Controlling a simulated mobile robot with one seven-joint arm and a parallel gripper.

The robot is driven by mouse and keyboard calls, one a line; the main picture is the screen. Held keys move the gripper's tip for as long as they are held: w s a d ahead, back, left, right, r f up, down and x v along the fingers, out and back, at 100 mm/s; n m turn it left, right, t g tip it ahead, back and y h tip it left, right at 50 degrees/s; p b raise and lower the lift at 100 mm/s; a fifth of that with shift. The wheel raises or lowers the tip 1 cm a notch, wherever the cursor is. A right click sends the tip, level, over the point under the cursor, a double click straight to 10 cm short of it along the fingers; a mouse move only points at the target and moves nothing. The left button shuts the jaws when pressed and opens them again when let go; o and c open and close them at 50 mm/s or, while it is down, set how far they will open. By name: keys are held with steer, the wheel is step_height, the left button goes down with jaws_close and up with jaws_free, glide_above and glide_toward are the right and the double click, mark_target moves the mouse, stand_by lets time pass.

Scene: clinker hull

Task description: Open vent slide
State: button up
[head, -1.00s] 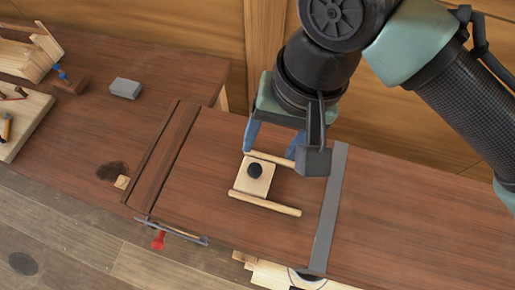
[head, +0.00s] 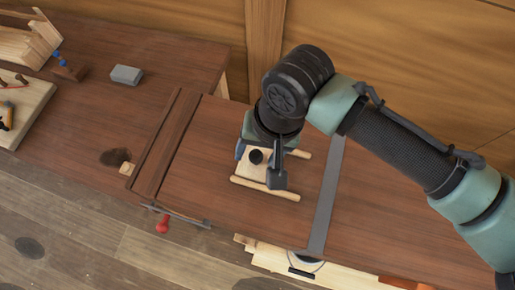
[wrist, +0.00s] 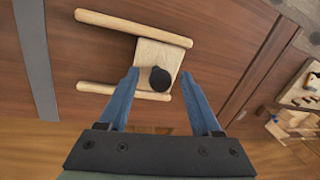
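The vent slide is a pale wooden plate (head: 247,168) with a round black knob (head: 256,156). It lies between two wooden rails (head: 265,189), at their left end in the head view. In the wrist view the plate (wrist: 153,52) is at the right end of the rails (wrist: 135,27), with the knob (wrist: 160,79) near its lower edge. My gripper (wrist: 159,78) is open, its blue fingers apart on either side of the knob, with gaps showing. In the head view my gripper (head: 259,158) is over the plate and partly hides it and the far rail.
A grey metal strip (head: 327,195) crosses the bench right of the rails, and a dark wooden strip (head: 165,150) lies to the left. A grey block (head: 126,75) and a board with tools (head: 22,108) are farther left. A red-handled clamp (head: 162,224) sits at the front edge.

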jaws_close()
stand_by(1.2)
